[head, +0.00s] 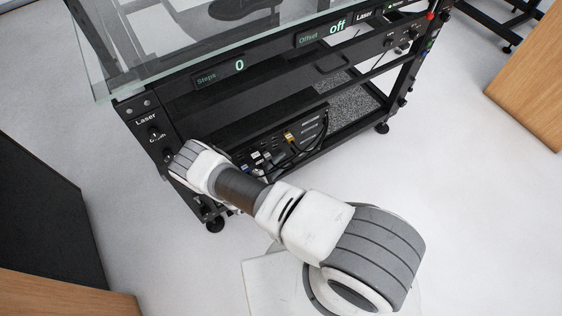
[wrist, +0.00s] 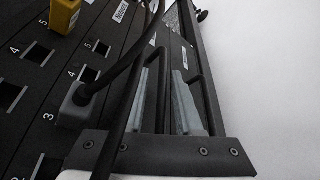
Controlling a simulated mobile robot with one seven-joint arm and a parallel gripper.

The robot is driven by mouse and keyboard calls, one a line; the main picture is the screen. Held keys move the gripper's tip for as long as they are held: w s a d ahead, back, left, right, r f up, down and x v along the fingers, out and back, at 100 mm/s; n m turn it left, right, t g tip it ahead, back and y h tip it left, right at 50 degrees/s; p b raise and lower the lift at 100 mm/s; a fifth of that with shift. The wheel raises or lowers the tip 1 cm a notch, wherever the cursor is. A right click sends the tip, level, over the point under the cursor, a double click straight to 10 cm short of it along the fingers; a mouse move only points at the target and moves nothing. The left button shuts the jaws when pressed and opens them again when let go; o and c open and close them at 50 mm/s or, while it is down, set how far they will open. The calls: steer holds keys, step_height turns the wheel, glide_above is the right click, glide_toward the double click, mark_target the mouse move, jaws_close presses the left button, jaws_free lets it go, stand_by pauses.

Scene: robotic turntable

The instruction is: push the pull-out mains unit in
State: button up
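The pull-out mains unit (head: 265,158) is a black panel with plugs and cables low in the turntable frame in the head view. In the wrist view its black panel (wrist: 25,98) fills the left side, with numbered sockets, a yellow plug (wrist: 64,15) and a grey plug (wrist: 76,104) on a black cable. My arm crosses in front of the frame in the head view and hides part of the unit; the gripper end is hidden there. In the wrist view my gripper (wrist: 163,85) shows as grey strips and dark bars beside the panel. Its fingertips are unclear, and contact cannot be told.
The turntable frame (head: 148,107) carries a glass top (head: 160,45) and displays reading "0" and "off". A speckled grey shelf (head: 355,103) lies right of the unit. A dark cabinet (head: 45,215) stands left, a wooden one (head: 530,85) right. Pale floor (head: 465,190) is clear at right.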

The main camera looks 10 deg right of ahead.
steer(key=shift+a+r, duration=0.1)
steer(key=shift+r, duration=0.05)
steer(key=p+v, duration=0.3)
steer(key=v, duration=1.4)
steer(key=shift+p, duration=0.35)
steer(key=shift+s+a, duration=0.1)
